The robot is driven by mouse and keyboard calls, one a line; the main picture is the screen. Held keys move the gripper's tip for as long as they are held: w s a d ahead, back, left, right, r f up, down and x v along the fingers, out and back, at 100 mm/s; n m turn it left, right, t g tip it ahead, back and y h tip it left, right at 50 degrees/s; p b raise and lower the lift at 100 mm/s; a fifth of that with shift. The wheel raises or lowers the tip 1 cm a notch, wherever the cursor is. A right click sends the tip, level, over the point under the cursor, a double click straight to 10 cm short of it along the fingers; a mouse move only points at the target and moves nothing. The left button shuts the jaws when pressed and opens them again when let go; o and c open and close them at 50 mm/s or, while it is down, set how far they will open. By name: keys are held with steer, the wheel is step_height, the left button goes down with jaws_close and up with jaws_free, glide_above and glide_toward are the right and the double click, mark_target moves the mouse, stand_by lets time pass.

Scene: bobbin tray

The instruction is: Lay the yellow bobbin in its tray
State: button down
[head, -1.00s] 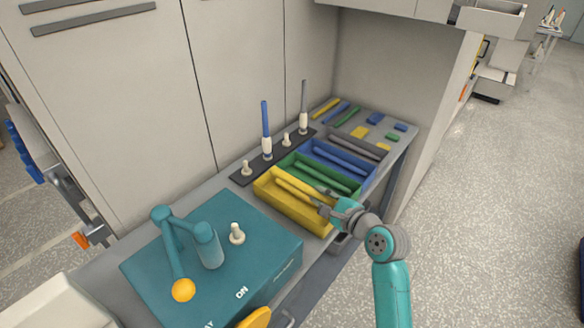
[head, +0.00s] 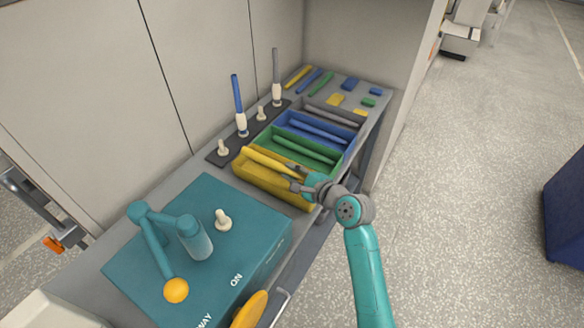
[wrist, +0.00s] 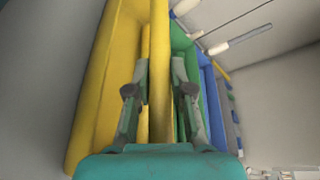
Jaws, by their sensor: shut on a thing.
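The yellow bobbin (head: 268,159) is a long thin yellow rod along the green-tray side of the yellow tray (head: 262,184). My gripper (head: 297,180) is at its near right end, over the tray's right part. In the wrist view the bobbin (wrist: 159,70) runs lengthwise between the two fingers (wrist: 159,110), close to the tray's wall by the green tray. One finger is over the yellow tray (wrist: 100,80), the other toward the green tray (wrist: 181,42). My gripper is shut on the bobbin. I cannot tell whether the bobbin touches the tray floor or rim.
Green (head: 270,152), blue (head: 290,120) and grey trays follow behind, with rods in them. A blue rod (head: 237,92) and a grey rod (head: 276,65) stand upright on a dark peg strip (head: 218,160). A teal box (head: 160,215) with a lever stands in front.

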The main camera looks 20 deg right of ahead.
steer(key=shift+f, duration=0.15)
steer(key=c, duration=0.9)
jaws_free()
steer(key=shift+c, duration=0.2)
steer(key=shift+s+d, duration=0.1)
steer(key=v, duration=1.9)
steer(key=shift+s, duration=0.4)
